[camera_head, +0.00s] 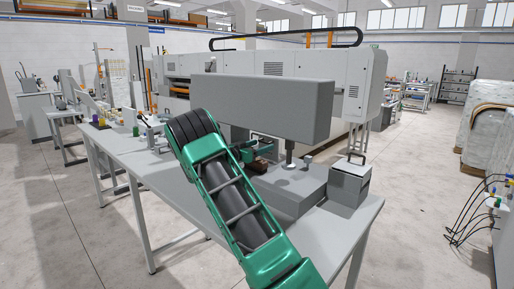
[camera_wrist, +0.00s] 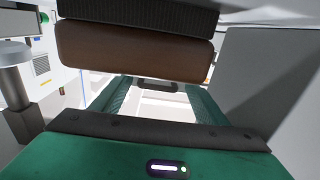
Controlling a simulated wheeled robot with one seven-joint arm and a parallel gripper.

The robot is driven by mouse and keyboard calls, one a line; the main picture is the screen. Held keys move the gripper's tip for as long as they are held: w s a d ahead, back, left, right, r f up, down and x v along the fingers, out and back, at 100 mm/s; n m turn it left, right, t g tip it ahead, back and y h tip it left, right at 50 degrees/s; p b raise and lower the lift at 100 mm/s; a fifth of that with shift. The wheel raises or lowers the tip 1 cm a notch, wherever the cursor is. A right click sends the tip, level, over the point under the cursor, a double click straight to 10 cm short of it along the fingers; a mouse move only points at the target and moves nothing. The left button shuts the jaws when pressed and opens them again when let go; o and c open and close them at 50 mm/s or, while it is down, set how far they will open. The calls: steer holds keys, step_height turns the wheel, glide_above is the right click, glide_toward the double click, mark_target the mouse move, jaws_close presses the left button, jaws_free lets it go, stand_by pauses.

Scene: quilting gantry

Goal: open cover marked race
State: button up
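My gripper (camera_head: 266,151) reaches under the grey machine head. In the wrist view its two green fingers (camera_wrist: 157,84) stand apart, so it is open. A small dark handle (camera_wrist: 156,87) shows between the fingertips, in front of a pale surface (camera_wrist: 160,105). I cannot tell whether the fingers touch the handle. In the head view a pale framed panel (camera_head: 259,137) shows behind my gripper, partly hidden by it. A grey box (camera_head: 349,184) with a dark handle on top stands at the right end of the table. No marking "race" is readable on any surface.
The grey machine head (camera_head: 262,104) overhangs my gripper, with a vertical post (camera_head: 290,153) to its right. A brown block (camera_wrist: 135,50) lies close above the fingers in the wrist view. A grey wall (camera_wrist: 275,75) stands close at right. Open floor (camera_head: 425,215) lies right of the table.

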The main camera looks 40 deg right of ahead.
steer(key=shift+r, duration=0.1)
steer(key=shift+a, duration=0.2)
steer(key=a, duration=1)
steer(key=shift+s+a, duration=0.15)
steer(key=shift+s, duration=0.2)
steer(key=shift+s, duration=0.1)
